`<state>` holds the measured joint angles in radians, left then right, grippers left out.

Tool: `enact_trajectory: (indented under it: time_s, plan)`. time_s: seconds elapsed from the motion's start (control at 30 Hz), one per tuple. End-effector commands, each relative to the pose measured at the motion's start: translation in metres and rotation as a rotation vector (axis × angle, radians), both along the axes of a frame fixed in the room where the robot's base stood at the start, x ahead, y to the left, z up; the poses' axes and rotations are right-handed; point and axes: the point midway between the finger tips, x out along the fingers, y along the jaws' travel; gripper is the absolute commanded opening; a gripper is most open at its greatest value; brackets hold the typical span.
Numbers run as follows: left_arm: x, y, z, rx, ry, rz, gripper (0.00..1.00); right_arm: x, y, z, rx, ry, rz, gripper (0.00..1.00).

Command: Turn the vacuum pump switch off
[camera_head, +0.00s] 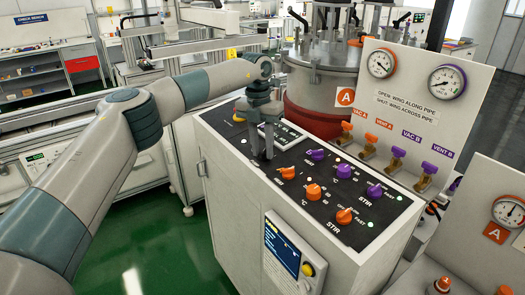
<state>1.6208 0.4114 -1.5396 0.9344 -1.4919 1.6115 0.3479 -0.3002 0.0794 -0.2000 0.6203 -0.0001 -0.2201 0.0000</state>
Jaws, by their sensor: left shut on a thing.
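My left gripper (263,152) comes in from the left and points down at the left end of the black control panel (335,212). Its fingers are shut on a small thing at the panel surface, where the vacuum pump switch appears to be. The fingers hide the switch, so its position, on or off, cannot be read. My right gripper is not in view.
Purple knobs (316,154) and orange knobs (313,191) stand on the panel close to the right of my gripper. Coloured wing valves (396,156) sit below two gauges (447,81). A steel vessel (325,67) with a red base stands behind.

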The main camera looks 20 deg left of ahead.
Motion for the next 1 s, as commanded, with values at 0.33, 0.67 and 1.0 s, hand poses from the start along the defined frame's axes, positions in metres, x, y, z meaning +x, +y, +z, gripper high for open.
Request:
enact_trajectory:
  time_s: [0.33,0.67,1.0]
  plan:
    - [0.0012,0.0005,0.0026,-0.005,-0.001,0.038,0.05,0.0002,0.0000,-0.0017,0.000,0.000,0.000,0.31]
    - [0.0011,0.0006,0.0022,-0.005,-0.001,0.037,0.46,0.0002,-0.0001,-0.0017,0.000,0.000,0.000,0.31]
    - [0.0007,0.0004,0.0023,-0.005,0.002,0.035,0.46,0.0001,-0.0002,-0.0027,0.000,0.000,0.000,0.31]
